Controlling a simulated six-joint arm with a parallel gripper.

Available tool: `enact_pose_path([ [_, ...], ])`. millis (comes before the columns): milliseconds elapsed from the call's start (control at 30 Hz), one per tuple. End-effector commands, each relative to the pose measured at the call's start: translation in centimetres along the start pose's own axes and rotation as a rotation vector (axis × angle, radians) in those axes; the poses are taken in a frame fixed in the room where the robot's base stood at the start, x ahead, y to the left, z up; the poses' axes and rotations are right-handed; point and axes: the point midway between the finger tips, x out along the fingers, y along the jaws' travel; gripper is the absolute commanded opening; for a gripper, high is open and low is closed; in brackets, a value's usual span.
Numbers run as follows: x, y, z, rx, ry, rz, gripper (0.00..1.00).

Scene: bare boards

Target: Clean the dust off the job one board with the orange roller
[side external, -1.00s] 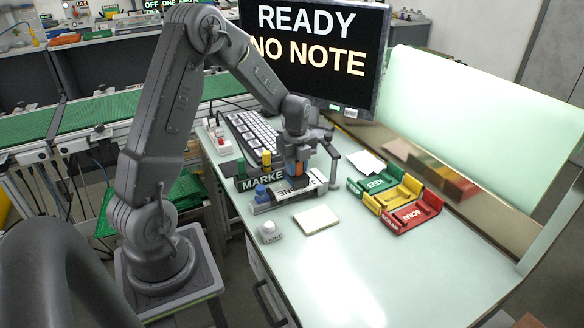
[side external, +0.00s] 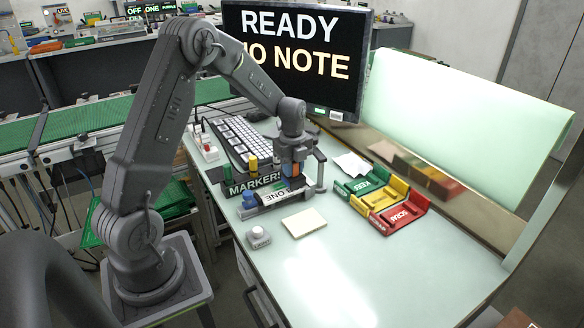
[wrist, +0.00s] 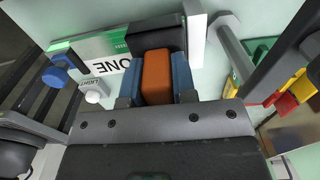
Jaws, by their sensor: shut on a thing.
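The job one board (side external: 271,197) lies in a grey holder at the left middle of the desk, its white label reading ONE. It also shows in the wrist view (wrist: 98,48), with a green strip and the label to the left of my gripper. My gripper (side external: 294,172) is over the right part of the board. In the wrist view its blue-padded fingers (wrist: 158,88) are shut on the orange roller (wrist: 157,72). A black block (wrist: 156,36) at the roller's far end covers part of the board. Whether it touches the board, and any dust, I cannot tell.
A blue knob (side external: 249,200) is at the holder's left end. A MARKERS box (side external: 252,183) and keyboard (side external: 243,139) stand behind. A light button (side external: 258,236) and cream pad (side external: 304,222) lie in front. Green (side external: 358,186), yellow and red trays stand right. The front desk is clear.

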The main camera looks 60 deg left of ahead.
Motion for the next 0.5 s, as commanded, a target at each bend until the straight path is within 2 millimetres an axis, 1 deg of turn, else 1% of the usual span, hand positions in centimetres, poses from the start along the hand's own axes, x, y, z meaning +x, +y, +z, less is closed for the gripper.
enact_pose_path([
  [333, -0.3, 0.3, 0.0, 0.0, 0.001, 0.001, 0.06],
  [500, -0.3, 1.7, 0.0, -0.001, 0.001, 0.002, 0.06],
])
